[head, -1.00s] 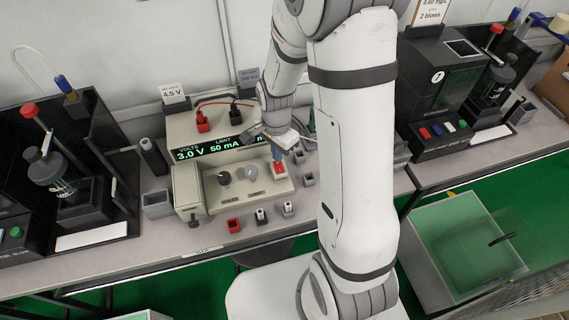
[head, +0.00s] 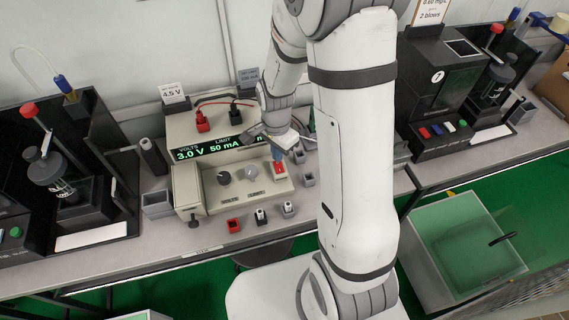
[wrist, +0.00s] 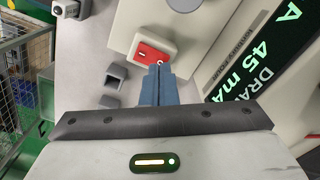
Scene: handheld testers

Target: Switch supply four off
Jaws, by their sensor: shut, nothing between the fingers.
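The supply (head: 196,180) is a beige bench unit with a lit green display (head: 222,146) reading 3.0 V and 50 mA. In the wrist view its display (wrist: 262,62) shows 45 mA, beside small lettering that seems to end in "FOUR". Its red rocker switch (wrist: 151,53) sits in a pale frame with white marks; it also shows in the head view (head: 279,168). My gripper (wrist: 159,70) is shut and empty, its blue fingertips at the switch's lower edge. I cannot tell whether they touch it. The fingers partly cover the switch in the head view.
Two knobs (head: 238,176) sit left of the switch. Small loose switches and grey holders (head: 261,215) lie on the bench in front. A black tester (head: 444,85) stands at right and another at left. A "4.5 V" card (head: 173,93) stands behind.

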